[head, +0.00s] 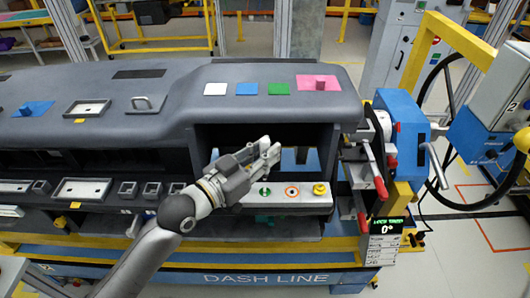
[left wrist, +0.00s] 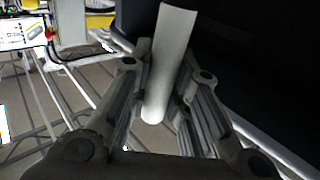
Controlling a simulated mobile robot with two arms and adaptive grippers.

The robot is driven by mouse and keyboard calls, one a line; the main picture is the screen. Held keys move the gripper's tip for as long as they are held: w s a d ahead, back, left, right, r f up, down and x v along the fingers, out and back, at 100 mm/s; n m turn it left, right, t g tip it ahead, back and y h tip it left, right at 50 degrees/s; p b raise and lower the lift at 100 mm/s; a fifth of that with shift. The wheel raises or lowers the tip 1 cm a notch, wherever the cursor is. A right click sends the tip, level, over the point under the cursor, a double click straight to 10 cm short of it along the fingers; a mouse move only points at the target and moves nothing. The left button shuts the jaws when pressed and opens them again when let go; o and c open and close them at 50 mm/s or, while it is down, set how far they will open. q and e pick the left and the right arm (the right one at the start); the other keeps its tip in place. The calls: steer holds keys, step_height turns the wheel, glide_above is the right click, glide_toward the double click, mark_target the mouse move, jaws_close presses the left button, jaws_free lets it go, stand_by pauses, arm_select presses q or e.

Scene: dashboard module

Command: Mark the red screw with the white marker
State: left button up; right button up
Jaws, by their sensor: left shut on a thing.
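My left gripper (head: 272,153) is in front of the open bay of the dashboard, just above a pale panel strip. In the left wrist view the gripper (left wrist: 160,100) is shut on a white cylinder, the white marker (left wrist: 170,60), which stands between its fingers. In the head view I cannot make the marker out clearly from the fingers. A round red-orange ringed spot (head: 292,191), which looks like the red screw, sits on the panel strip below and right of the gripper, apart from it. My right gripper is not in view.
The panel strip (head: 243,203) also bears a green round spot (head: 265,192) and a yellow knob (head: 319,189). The dashboard top (head: 215,112) overhangs the bay. Coloured squares and a pink plate (head: 318,84) lie on top. A blue machine with red-tipped levers (head: 378,170) stands at the right.

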arm_select(q)
steer(key=shift+r+p, duration=0.35)
steer(key=shift+r, duration=0.25)
